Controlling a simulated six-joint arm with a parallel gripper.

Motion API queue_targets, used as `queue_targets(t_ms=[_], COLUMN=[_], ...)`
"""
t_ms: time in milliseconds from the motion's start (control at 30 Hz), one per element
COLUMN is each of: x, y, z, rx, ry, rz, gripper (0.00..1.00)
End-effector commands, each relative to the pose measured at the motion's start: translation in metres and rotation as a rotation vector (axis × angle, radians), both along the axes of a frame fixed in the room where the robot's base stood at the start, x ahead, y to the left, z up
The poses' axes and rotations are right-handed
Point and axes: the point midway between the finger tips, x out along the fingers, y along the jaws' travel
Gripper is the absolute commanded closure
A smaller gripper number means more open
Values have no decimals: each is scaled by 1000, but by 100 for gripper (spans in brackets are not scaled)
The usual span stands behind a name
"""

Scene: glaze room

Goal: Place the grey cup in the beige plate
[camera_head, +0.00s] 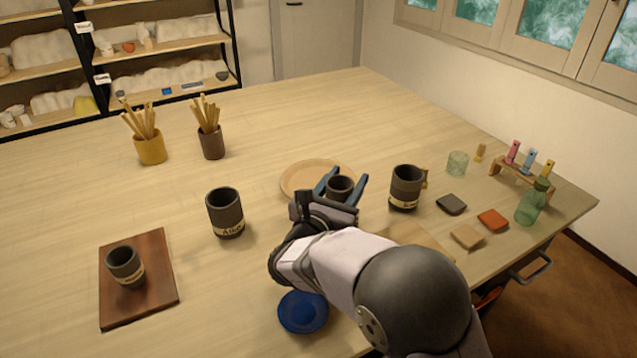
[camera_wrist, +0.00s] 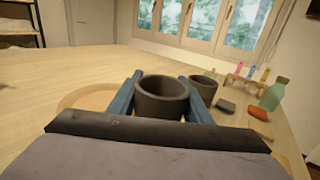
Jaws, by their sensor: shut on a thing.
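My gripper (camera_head: 345,178) is shut on a small dark grey cup (camera_head: 340,184), with one blue finger on each side of it. The cup looks upright and empty. It also shows between the fingers in the wrist view (camera_wrist: 162,103). The beige plate (camera_head: 297,178) lies on the table behind the gripper. In the head view the cup overlaps the plate's front right part; its height above the plate is unclear. In the wrist view the plate (camera_wrist: 78,98) shows to the left of the cup, partly hidden by my gripper. Nothing else is seen on the plate.
Larger dark cups stand left (camera_head: 226,213) and right (camera_head: 405,188) of the gripper. Another dark cup (camera_head: 125,266) stands on a brown board (camera_head: 160,290). A blue dish (camera_head: 303,312) lies in front. Tiles, a glass and a green bottle (camera_head: 532,203) stand at right.

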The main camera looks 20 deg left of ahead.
Motion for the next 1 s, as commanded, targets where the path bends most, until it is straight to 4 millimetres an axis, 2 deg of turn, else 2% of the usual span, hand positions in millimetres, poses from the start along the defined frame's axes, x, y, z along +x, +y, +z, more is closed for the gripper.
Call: queue_targets(t_ms=[33,100,167,267,400,500,600,733,867,1000], x=[15,35,50,70,90,98,102,102,102,102], y=[-12,-23,-25,-18,6,25,41,52,55,55], z=[-6,-5,-1,9,33,52,60,52,50,38], rx=[3,5,5,7,6,6,4,1,2,0], ry=[-5,-6,-7,-7,-7,-8,-5,-2,-3,0], rz=[-35,-67,-76,-63,-3,50,100,143,153,153], gripper=[81,81,81,81,81,81,81,81,81,81])
